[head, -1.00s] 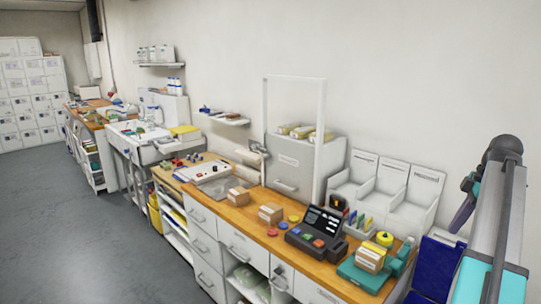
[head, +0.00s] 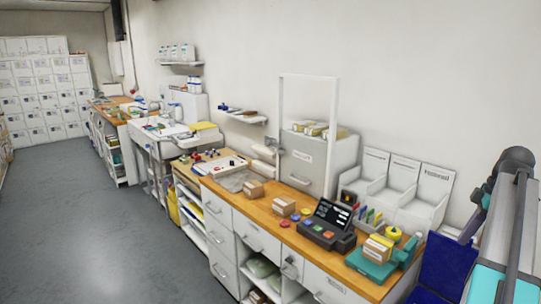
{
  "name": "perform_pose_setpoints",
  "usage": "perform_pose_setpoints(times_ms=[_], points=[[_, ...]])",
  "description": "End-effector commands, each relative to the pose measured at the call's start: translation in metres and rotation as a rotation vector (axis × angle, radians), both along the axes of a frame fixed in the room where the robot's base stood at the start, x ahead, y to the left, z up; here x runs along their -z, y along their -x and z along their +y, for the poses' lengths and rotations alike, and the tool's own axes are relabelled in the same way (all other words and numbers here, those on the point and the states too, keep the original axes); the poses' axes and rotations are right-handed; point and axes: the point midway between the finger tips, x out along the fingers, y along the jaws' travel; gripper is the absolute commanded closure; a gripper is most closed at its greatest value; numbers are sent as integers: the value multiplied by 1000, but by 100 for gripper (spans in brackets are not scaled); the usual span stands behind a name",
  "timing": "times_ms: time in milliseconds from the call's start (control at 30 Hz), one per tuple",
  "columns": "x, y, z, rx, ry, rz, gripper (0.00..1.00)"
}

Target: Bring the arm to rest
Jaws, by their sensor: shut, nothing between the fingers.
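Part of my own arm shows at the right edge of the head view, as a grey upright link with a dark joint at its top. It is folded close to the camera. My gripper's fingers do not show in this view. No held object can be seen. The arm's visible part stands in front of the right end of the wooden counter (head: 292,235) and the blue bin there, and hides some of them.
On the counter are a dark terminal (head: 328,226), cardboard boxes (head: 284,206), a teal device (head: 371,262) and white bins (head: 406,185). A white frame (head: 281,120) stands behind. A sink (head: 165,135) and lockers (head: 45,95) lie farther off. The grey floor (head: 80,220) at left is clear.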

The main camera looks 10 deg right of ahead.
Motion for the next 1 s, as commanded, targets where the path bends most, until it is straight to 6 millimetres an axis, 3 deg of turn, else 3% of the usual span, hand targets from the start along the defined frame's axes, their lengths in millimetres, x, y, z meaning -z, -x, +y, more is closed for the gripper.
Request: perform_pose_setpoints(times_ms=[267,467,700,1000], points=[[41,-27,32,58,-7,30,100],[86,-53,71,130,-11,65,100],[162,-86,143,254,-6,120,100],[248,-105,240,405,15,176,100]])
